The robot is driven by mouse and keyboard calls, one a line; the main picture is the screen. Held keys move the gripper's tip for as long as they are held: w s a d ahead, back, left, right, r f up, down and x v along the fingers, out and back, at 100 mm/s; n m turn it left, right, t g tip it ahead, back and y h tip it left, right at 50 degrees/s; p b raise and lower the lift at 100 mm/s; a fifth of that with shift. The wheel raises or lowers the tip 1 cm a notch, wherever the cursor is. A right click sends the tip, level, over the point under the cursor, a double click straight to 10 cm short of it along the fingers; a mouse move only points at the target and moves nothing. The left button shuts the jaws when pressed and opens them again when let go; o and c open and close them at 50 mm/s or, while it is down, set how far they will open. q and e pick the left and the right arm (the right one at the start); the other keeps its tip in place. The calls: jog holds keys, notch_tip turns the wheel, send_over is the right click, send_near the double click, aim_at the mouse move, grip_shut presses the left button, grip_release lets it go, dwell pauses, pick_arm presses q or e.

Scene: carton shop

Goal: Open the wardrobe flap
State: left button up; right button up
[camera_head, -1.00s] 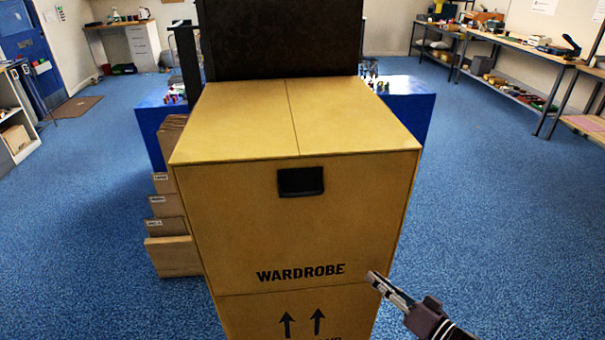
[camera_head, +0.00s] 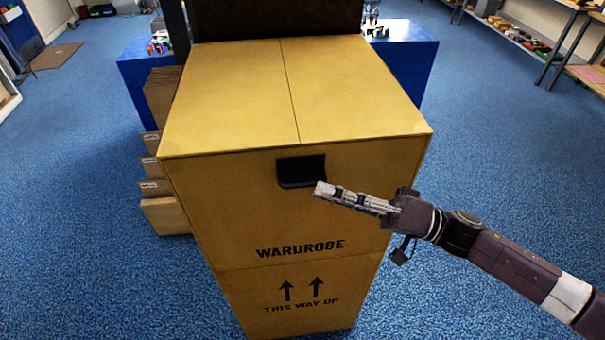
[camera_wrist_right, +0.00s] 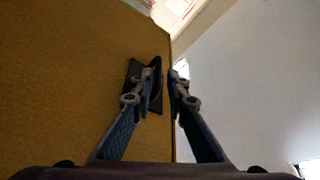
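The wardrobe carton (camera_head: 235,225) stands upright in the middle of the head view, marked "WARDROBE". Its upper front panel, the flap (camera_head: 225,195), lies flat and closed, with a crease below the lettering. A black handle (camera_head: 300,170) sits near the flap's top edge. My right gripper (camera_head: 319,189) points left, its fingertips at the handle's lower right corner in the head view. In the right wrist view the fingers (camera_wrist_right: 161,78) are apart. The handle (camera_wrist_right: 156,92) shows behind the left finger there; I cannot tell whether they touch. My left gripper is not in view.
Flat cartons (camera_head: 165,215) stand in a stack left of the wardrobe carton. A blue table (camera_head: 410,70) with small items and a dark panel (camera_head: 275,15) are behind it. Shelving (camera_head: 535,50) stands at the far right. The blue floor at right is clear.

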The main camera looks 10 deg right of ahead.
aim_at(303, 186)
jog(key=p+x, duration=0.1)
jog(key=x, duration=0.3)
jog(key=shift+w+r, duration=0.15)
jog(key=shift+w+a+p, duration=0.15)
jog(key=shift+a+p, duration=0.15)
jog(key=shift+a, duration=0.2)
grip_shut()
pick_arm(q)
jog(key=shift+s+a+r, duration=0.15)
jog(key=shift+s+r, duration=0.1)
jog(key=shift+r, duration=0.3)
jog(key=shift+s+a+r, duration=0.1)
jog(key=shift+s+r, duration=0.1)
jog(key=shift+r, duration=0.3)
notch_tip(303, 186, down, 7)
jog(key=b, duration=0.7)
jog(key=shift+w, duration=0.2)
pick_arm(e)
jog(key=s+f+n+g+y, duration=0.1)
jog(key=s+f+n, duration=0.3)
jog(key=s, duration=0.6)
jog(key=s+f+n+g+y, duration=0.1)
jog(key=s+f+n, duration=0.4)
jog(key=s, duration=0.6)
jog(key=shift+f+g+y, duration=0.15)
jog(key=shift+g+y, duration=0.15)
jog(key=shift+g, duration=0.3)
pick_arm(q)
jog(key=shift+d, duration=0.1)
